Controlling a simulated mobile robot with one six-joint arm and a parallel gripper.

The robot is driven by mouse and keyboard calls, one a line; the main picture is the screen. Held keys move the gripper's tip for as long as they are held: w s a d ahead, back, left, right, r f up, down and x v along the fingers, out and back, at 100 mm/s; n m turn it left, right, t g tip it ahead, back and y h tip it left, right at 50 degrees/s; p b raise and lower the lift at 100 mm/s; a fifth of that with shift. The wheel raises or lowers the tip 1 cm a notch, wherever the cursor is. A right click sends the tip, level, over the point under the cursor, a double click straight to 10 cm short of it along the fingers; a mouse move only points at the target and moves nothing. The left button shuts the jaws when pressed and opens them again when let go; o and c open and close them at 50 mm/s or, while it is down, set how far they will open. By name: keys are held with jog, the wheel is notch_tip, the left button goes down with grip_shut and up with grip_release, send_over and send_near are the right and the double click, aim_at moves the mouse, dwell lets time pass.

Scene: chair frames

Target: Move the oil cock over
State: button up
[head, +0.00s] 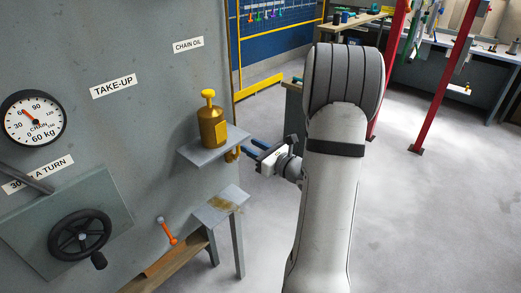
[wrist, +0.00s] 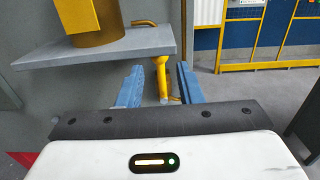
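The oil cock (head: 232,156) is a small yellow lever under the right edge of a grey wall shelf, below a brass oil can (head: 212,124). In the wrist view the cock (wrist: 162,76) hangs down from a brass pipe (wrist: 144,23) and appears between the two blue fingers. My gripper (head: 247,145) is just right of the cock in the head view, its fingers pointing left towards it. In the wrist view my gripper (wrist: 160,68) is open, with gaps on both sides of the lever. I see no contact.
The grey shelf (wrist: 100,51) lies close to the left finger. A grey machine wall carries a gauge (head: 34,118), a handwheel (head: 80,235) and an orange-handled lever (head: 166,231). A small stand (head: 220,204) is below the shelf. Open floor lies to the right.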

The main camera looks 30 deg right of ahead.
jog(key=b+x, duration=0.1)
jog(key=x, duration=0.4)
jog(key=shift+s, duration=0.1)
jog(key=c, duration=0.5)
jog(key=s+a+f+n, duration=0.3)
jog(key=a+f+n, duration=0.5)
jog(key=n, duration=1)
jog(key=shift+f+n, duration=0.4)
jog(key=shift+f, duration=0.2)
jog(key=o, duration=0.7)
jog(key=shift+o, duration=0.7)
jog(key=shift+s+d, duration=0.1)
